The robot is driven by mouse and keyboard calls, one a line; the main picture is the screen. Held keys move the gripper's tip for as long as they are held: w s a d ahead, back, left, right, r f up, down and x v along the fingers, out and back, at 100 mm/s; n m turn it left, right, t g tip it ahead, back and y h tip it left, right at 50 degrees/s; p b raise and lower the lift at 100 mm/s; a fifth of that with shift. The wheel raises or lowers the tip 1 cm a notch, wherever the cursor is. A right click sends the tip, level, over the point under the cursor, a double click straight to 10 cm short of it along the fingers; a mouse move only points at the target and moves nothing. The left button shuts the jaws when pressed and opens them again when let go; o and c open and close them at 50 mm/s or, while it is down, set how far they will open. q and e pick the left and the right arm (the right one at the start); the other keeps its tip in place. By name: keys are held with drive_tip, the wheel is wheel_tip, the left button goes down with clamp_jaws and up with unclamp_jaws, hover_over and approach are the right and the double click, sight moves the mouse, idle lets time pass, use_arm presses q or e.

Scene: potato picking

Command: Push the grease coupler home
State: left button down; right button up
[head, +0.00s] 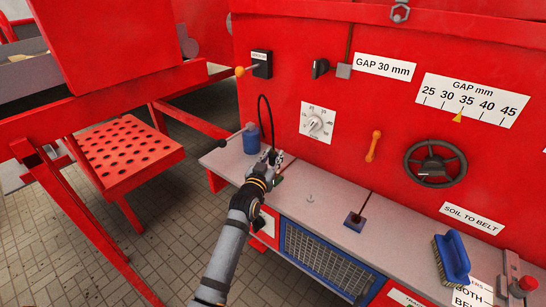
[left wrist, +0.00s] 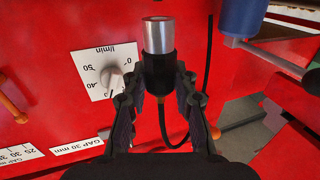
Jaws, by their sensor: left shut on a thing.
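My left gripper (head: 274,158) is over the grey shelf in front of the red machine, beside a blue canister (head: 251,139). In the left wrist view the gripper (left wrist: 160,82) is shut on the grease coupler, a black body with a silver cylindrical end (left wrist: 158,36) that points away from the palm. A black hose (left wrist: 208,60) loops from the coupler's near end, and it also arches above the canister in the head view (head: 263,98). The coupler's silver end looks free, with no fitting visible on it. My right gripper is not in view.
The grey shelf (head: 335,211) holds a small metal stub (head: 310,198), a blue-based upright rod (head: 354,219) and a blue brush (head: 452,258). The red wall carries a white dial (head: 317,123), an orange lever (head: 374,145) and a black handwheel (head: 435,163).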

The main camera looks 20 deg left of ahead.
use_arm(q)
drive_tip(key=shift+r, duration=0.1)
idle(0.4)
drive_tip(key=shift+f+b, duration=0.85)
drive_tip(key=shift+f, duration=0.7)
drive_tip(key=c, duration=1)
unclamp_jaws()
drive_tip(key=s, duration=1.2)
drive_tip(key=shift+a, duration=0.2)
